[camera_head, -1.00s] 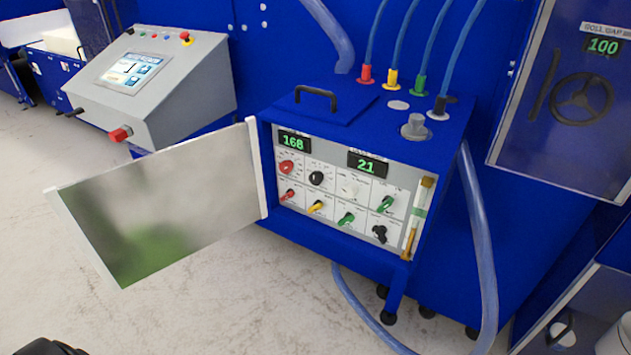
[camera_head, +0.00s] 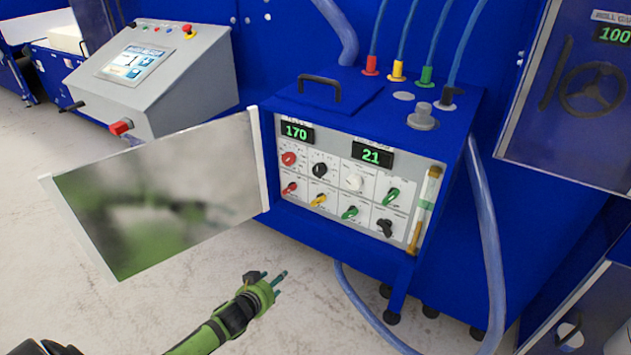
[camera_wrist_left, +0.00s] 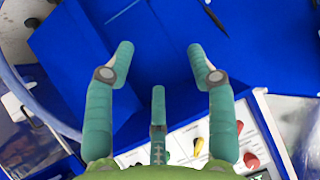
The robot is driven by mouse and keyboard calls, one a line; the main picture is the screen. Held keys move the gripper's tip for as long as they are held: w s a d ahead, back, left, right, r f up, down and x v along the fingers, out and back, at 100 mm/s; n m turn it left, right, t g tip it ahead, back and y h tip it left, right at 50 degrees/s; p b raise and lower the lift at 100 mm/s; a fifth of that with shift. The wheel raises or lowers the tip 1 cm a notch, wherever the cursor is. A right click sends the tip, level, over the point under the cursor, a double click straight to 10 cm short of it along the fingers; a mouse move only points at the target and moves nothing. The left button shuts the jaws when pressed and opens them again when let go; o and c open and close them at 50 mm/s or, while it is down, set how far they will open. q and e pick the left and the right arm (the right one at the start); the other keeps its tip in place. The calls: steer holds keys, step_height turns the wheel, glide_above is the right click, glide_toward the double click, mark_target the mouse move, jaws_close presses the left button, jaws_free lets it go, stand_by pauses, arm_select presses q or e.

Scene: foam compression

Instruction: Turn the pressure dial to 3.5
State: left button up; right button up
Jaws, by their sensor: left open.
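The control panel (camera_head: 345,178) on the blue cabinet has two rows of knobs. Red, yellow, green and black handles are below. Labels are too small to read, so I cannot tell which is the pressure dial. The displays read 170 (camera_head: 296,132) and 21 (camera_head: 372,156). My left gripper (camera_head: 281,283) is open and empty, in front of and below the panel. Its spread fingers (camera_wrist_left: 158,65) show in the left wrist view, touching nothing.
The cabinet's door (camera_head: 160,205) stands open to the left of the panel. A clear hose (camera_head: 485,220) hangs at the cabinet's right and loops on the floor. A grey console (camera_head: 165,80) stands at the back left. Floor in front of the cabinet is free.

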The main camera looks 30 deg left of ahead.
arm_select(q)
steer(key=w+d+r+t+h+b, duration=0.1)
steer(key=w+r+t, duration=0.15)
steer(key=r, duration=0.55)
steer(key=w+d+r+t, duration=0.15)
steer(key=w+r, duration=0.25)
steer(key=r, duration=0.5)
steer(key=m+t+h, duration=0.1)
steer(key=t+h, duration=0.1)
glide_toward(317, 172)
steer(key=w, duration=0.8)
steer(key=shift+d+f+p, duration=0.1)
steer(key=shift+d+p, duration=0.25)
steer(key=shift+p, duration=0.05)
steer(key=shift+w+d+f, duration=0.1)
steer(key=shift+w, duration=0.55)
arm_select(e)
steer(key=shift+f, duration=0.3)
arm_select(q)
jaws_close()
